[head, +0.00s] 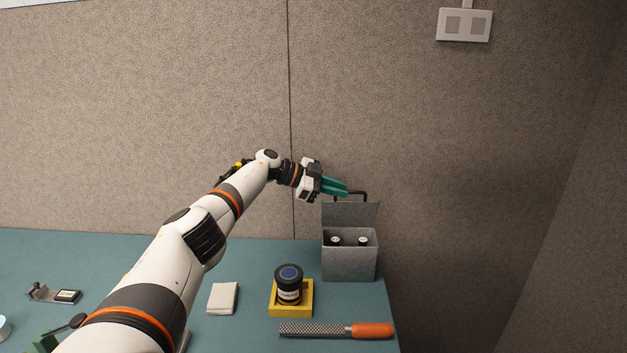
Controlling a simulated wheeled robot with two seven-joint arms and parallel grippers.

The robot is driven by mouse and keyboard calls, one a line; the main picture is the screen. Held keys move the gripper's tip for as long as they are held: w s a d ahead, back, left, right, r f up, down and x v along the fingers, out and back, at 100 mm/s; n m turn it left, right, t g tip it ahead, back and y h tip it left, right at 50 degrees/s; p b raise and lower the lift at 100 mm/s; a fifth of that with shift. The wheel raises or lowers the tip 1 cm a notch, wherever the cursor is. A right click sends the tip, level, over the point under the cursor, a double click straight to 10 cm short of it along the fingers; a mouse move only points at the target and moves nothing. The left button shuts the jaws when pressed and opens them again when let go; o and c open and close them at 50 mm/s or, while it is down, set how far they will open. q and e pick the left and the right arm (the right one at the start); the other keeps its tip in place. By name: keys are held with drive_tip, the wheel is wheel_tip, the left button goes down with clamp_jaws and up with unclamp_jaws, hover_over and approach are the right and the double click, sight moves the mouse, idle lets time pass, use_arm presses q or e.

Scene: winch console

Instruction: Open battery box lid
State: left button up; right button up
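The grey battery box (349,264) stands at the right end of the table. Its lid (351,214) is raised and stands up along the back edge, so the inside shows. A dark bar handle (359,193) sticks up from the lid's top edge. My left gripper (346,191) is above the box, its teal fingers at the left end of the handle. The fingers lie close together; whether they grip the handle is too small to tell. My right gripper is out of view.
A yellow holder (292,311) with a dark jar (289,283) stands left of the box. A rasp with an orange handle (372,330) lies in front. A wall rises behind the table.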

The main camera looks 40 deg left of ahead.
use_arm(q)
drive_tip(key=b+v, duration=0.1)
drive_tip(key=v, duration=0.7)
drive_tip(key=shift+a+f, duration=0.1)
